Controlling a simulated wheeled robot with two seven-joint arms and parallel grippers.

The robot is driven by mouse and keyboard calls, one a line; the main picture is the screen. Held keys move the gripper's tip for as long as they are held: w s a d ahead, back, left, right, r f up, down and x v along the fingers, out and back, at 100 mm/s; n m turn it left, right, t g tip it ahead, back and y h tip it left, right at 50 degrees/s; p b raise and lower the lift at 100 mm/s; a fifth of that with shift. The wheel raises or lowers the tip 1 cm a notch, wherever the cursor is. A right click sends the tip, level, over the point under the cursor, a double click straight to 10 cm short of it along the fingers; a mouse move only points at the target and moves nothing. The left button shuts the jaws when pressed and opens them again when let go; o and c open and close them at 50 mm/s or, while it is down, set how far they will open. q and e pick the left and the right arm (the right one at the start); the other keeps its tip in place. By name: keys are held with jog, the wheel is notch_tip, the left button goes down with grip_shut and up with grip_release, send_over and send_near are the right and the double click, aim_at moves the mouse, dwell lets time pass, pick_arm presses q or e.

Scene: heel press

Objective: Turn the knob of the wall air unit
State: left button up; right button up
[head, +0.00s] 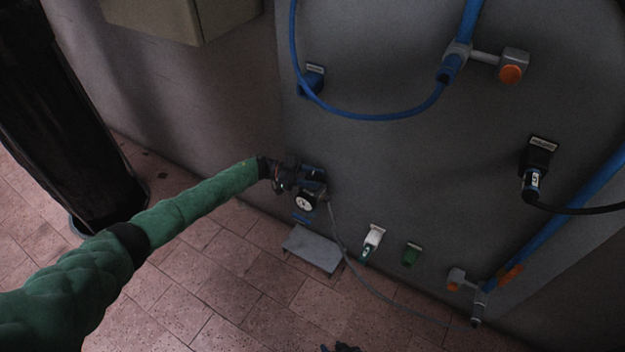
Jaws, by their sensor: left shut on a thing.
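The wall air unit (305,202) is a small fitting low on the grey wall, with a round white-faced gauge and blue parts. My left gripper (312,178), at the end of the green-sleeved arm, is at the top of the unit, just above the gauge. It is shut on what appears to be the unit's knob, which the dark fingers mostly hide. How far the knob is turned cannot be seen. A small dark part of my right gripper (341,348) shows at the bottom edge; its fingers cannot be made out.
A grey step-like plate (312,249) juts out below the unit. A thin grey hose (345,248) hangs from it to the lower right. White (372,240) and green (411,254) fittings sit to the right. A black post (65,110) stands left. The tiled floor in front is clear.

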dwell(0.3)
pick_arm(q)
jog(key=o, duration=0.7)
jog(key=v, duration=0.7)
jog(key=shift+w+a+b, duration=0.15)
jog(key=shift+a+b, duration=0.15)
jog(key=shift+a, duration=0.05)
jog(key=shift+a, duration=0.1)
